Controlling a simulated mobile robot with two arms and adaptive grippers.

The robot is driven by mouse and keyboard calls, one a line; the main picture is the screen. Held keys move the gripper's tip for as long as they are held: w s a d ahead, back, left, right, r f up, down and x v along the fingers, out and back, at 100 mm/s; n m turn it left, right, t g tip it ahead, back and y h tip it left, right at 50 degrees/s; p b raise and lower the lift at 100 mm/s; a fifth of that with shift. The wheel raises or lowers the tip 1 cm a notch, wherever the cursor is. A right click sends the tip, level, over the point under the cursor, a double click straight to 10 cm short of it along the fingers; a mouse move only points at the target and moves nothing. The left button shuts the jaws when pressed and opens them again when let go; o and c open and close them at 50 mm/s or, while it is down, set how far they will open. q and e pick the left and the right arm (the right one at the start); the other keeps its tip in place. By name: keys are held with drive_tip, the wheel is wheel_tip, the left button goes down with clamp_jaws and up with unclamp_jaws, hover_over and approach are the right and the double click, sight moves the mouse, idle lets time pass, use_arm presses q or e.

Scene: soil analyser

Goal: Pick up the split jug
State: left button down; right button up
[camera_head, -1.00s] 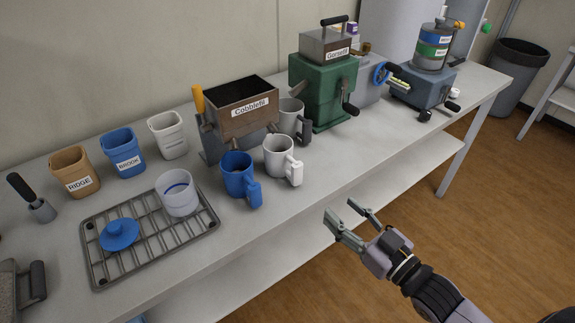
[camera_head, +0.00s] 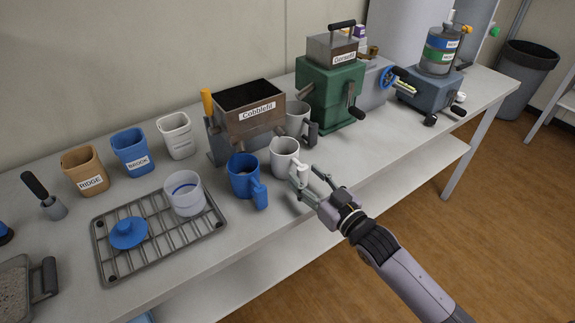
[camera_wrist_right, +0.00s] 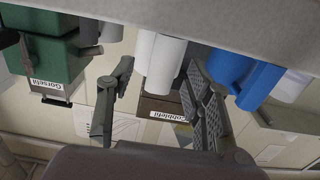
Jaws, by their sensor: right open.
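No jug carries a readable "split" label, so I cannot tell which one is the split jug. A white jug (camera_head: 283,156) stands near the bench's front edge, its handle (camera_head: 299,175) toward the front. A blue jug (camera_head: 241,175) stands to its left, and a grey jug (camera_head: 296,119) behind, partly hidden. My right gripper (camera_head: 311,182) is open at the white jug's handle; contact cannot be told. In the right wrist view, which is upside down, the white jug (camera_wrist_right: 146,48) shows between the open fingers, with the blue jug (camera_wrist_right: 230,68) to the right. My left gripper is out of view.
The Cobblefil hopper (camera_head: 250,112) and green Gorsefil machine (camera_head: 330,92) stand behind the jugs. A wire rack (camera_head: 160,230) with a white cup (camera_head: 185,195) and blue lid (camera_head: 127,233) lies left. The bench's front edge runs beneath my right arm.

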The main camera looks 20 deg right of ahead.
sight(290, 164)
drive_tip(key=shift+x, duration=1.45)
drive_tip(key=shift+c, duration=0.3)
clamp_jaws()
drive_tip(key=shift+r, duration=0.1)
